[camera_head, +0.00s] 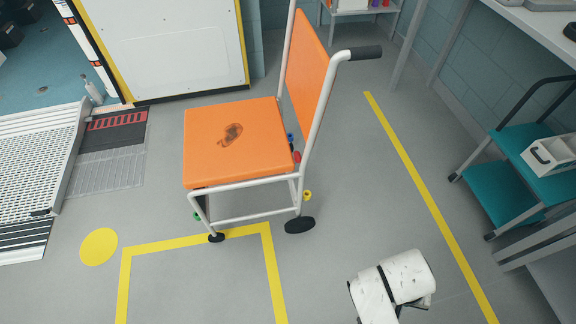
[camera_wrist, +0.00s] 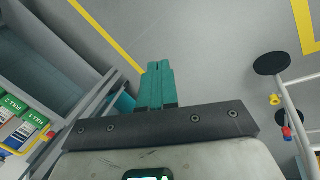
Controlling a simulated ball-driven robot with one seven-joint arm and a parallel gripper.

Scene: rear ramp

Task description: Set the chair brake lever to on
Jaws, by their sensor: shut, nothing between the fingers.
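The chair (camera_head: 238,140) has an orange seat and back on a white tube frame and stands on the grey floor. Small coloured parts sit low on its rear frame: a red one (camera_head: 297,157), a blue one (camera_head: 290,137) and a yellow one (camera_head: 307,195). I cannot tell which is the brake lever or how it is set. In the wrist view the yellow part (camera_wrist: 275,100) and red part (camera_wrist: 287,132) show at the right edge. My gripper (camera_wrist: 158,68), with teal fingers, is shut and empty, left of the chair in that view and apart from it.
A ramp (camera_head: 38,150) lies at the left beside a white panel (camera_head: 165,45). A teal-shelved trolley (camera_head: 505,190) and a bench stand at the right. Yellow lines mark the floor. The floor between chair and trolley is clear.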

